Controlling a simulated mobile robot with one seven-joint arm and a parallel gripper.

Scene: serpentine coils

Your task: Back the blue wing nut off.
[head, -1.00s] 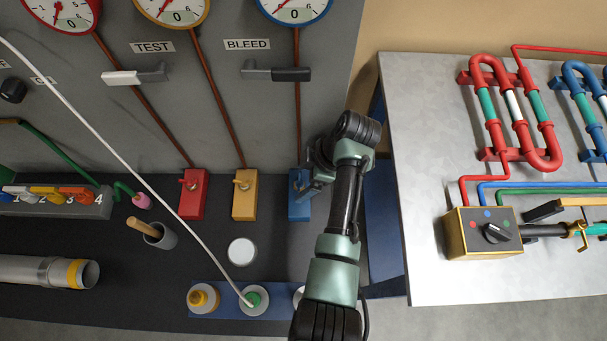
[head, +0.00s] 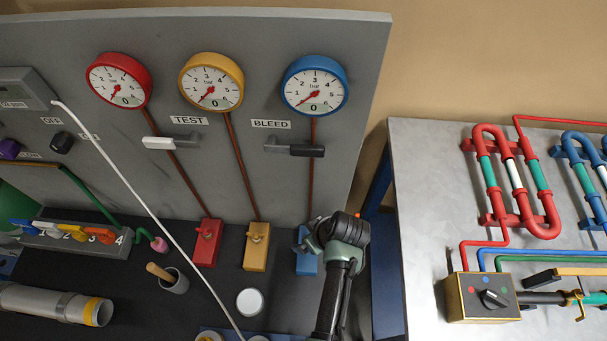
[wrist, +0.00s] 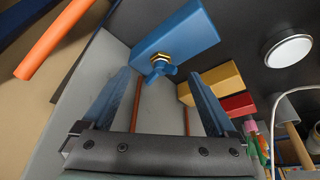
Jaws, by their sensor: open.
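The blue wing nut (wrist: 158,70) sits on a brass fitting on the blue block (wrist: 178,38) in the wrist view. My gripper (wrist: 158,76) is open, with one finger on each side of the wing nut in that picture. I cannot tell how deep the nut lies between the fingertips, and no finger visibly touches it. In the head view, the blue block (head: 306,265) stands at the foot of the rightmost brown pipe. My gripper (head: 312,242) is at its upper part and hides most of the nut there.
A yellow block (head: 256,250) and a red block (head: 206,246) with like nuts stand left of the blue one. A white disc (head: 250,302) lies in front. A pale rod (head: 150,210) slants across the view. The grey table (head: 430,240) is at right.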

